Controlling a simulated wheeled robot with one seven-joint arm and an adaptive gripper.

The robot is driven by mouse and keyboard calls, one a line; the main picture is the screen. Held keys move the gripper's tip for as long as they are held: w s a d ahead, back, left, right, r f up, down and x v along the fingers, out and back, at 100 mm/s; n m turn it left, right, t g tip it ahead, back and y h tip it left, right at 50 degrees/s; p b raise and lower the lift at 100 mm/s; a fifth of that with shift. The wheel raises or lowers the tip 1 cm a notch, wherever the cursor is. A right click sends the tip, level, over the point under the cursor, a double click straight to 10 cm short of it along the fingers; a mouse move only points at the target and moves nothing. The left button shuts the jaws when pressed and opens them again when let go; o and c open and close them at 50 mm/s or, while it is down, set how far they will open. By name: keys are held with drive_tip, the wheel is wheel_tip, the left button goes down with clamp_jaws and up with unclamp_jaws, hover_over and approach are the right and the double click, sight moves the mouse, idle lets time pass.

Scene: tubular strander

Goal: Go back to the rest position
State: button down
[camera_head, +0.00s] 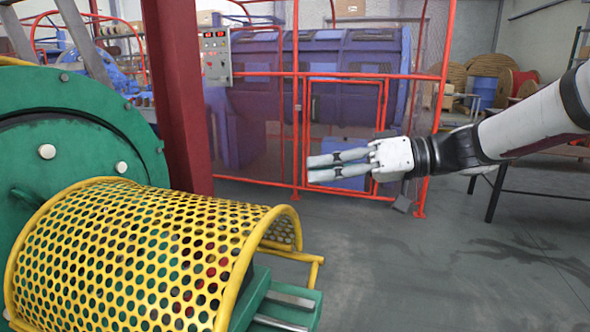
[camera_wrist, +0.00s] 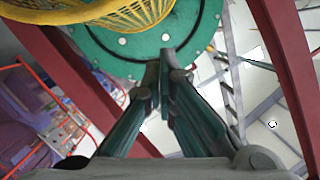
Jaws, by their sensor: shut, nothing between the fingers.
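My gripper (camera_head: 338,165) is at the end of my white arm, which reaches in from the right in the head view. Its two fingers point left and lie close together, shut with nothing between them. In the wrist view the gripper (camera_wrist: 163,72) shows with its fingertips together in front of the green machine disc. It is in free air, to the right of the yellow perforated guard (camera_head: 140,255) and apart from it.
A green machine housing (camera_head: 75,120) stands at the left. A dark red post (camera_head: 178,95) rises between it and my gripper. A red fence (camera_head: 300,135) with a control box (camera_head: 215,57) stands before a blue machine (camera_head: 345,75). The floor (camera_head: 450,260) at the lower right is clear.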

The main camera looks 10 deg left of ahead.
drive_tip(key=s+d+f+m+t+h, duration=0.1)
drive_tip(key=s+d+f+m+h, duration=0.35)
drive_tip(key=s+d, duration=0.55)
drive_tip(key=s+d+f+m+h, duration=0.35)
drive_tip(key=s+d+h, duration=0.3)
drive_tip(key=s, duration=0.65)
drive_tip(key=s+d+f+m+t+h, duration=0.1)
drive_tip(key=s+d+f+m+h, duration=0.35)
drive_tip(key=s+d, duration=0.6)
wheel_tip(320, 180, up, 31)
drive_tip(key=t+p, duration=0.3)
drive_tip(key=p, duration=2.6)
drive_tip(key=shift+s+a+f+n, duration=0.15)
drive_tip(key=shift+s+a+n, duration=0.15)
drive_tip(key=shift+n, duration=0.15)
